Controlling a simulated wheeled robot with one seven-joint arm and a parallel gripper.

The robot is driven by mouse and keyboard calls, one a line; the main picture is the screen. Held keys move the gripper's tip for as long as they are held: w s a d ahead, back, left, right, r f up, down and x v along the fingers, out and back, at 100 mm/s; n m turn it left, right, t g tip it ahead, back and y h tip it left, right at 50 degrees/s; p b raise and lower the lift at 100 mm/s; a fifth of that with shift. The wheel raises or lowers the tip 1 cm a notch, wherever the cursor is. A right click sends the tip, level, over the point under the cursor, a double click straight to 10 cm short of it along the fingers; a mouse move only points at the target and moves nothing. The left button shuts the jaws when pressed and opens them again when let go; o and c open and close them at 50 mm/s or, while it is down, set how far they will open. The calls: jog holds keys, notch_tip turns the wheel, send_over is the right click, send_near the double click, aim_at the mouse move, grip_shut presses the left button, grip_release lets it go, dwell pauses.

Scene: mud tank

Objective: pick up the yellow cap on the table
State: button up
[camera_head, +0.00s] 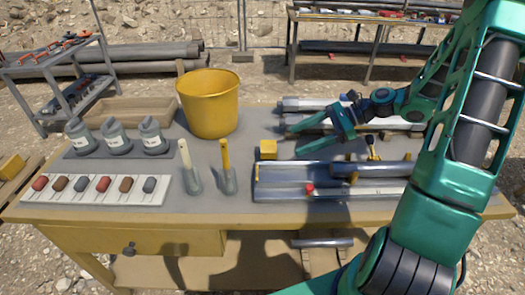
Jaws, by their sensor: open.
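The yellow cap (268,149) looks like a small block. It sits on the grey top of the table (225,205), right of centre and behind the long metal profiles. My gripper (295,142) is to the right of the cap and a little above the table, with its two green fingers spread and pointing left towards it. Nothing is between the fingers. The fingertips look close to the cap but apart from it; their exact height over the table is hard to tell.
A yellow bucket (208,104) stands behind the cap to the left. Two upright tools, one with a yellow handle (225,155), stand at front left of it. Metal profiles (330,190) lie in front right, more bars behind. Jars (115,136) and a sample board (95,189) fill the left.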

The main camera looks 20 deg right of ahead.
aim_at(272, 147)
jog(key=shift+w+d+f+m+y, duration=0.1)
jog(key=shift+w+d+m+y, duration=0.25)
jog(key=shift+m, duration=0.25)
jog(key=shift+w+t, duration=0.1)
jog(key=shift+t, duration=0.2)
jog(key=x, duration=1)
jog(key=shift+a+f, duration=0.1)
jog(key=shift+a, duration=0.15)
jog(key=c, duration=1.1)
